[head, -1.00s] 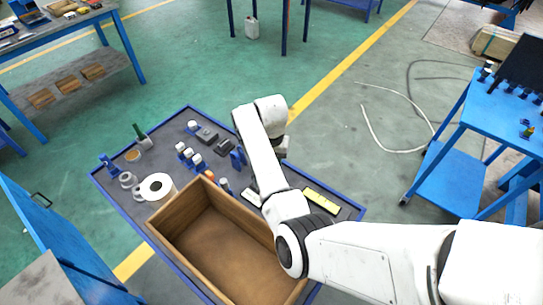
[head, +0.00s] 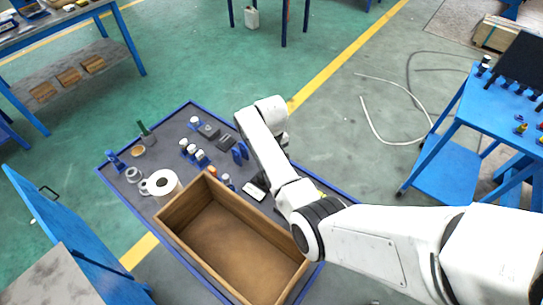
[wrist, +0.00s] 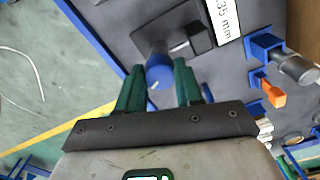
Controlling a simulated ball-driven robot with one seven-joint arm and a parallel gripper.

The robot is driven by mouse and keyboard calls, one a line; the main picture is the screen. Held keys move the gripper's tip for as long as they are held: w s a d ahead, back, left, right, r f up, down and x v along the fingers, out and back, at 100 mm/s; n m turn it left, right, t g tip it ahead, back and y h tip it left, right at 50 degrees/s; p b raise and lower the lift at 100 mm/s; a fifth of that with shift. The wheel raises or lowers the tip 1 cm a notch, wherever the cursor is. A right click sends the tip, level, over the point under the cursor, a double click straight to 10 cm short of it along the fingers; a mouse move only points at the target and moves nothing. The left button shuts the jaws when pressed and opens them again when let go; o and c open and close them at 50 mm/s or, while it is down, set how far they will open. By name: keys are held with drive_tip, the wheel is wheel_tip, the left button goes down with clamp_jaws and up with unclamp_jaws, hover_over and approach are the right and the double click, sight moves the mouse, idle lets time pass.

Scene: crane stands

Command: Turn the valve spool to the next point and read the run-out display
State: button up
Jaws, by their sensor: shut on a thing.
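In the wrist view the green fingers of my gripper (wrist: 159,84) stand on either side of a round blue piece (wrist: 158,70) and are shut on it. A short grey shaft (wrist: 182,46) lies just beyond it, by a dark block (wrist: 172,22). I cannot tell for sure whether the blue piece is the end of the valve spool. A white plate (wrist: 224,22) beside the block reads "35 mm", partly cut off. In the head view my arm hides the fingertips and the piece. No run-out reading is legible.
A blue holder (wrist: 263,45) with a grey cylinder (wrist: 298,67) and an orange piece (wrist: 270,94) is close right in the wrist view. In the head view an open wooden box (head: 166,222), a white roll (head: 161,184) and several small parts crowd the blue-edged table (head: 125,198).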

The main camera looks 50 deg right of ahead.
drive_tip(key=shift+r+n, duration=0.1)
drive_tip(key=shift+n, duration=0.2)
idle(0.4)
drive_tip(key=o, duration=1)
drive_tip(key=shift+o, duration=0.2)
wheel_tip(320, 180, up, 11)
drive_tip(key=b, duration=0.1)
drive_tip(key=shift+f, duration=0.2)
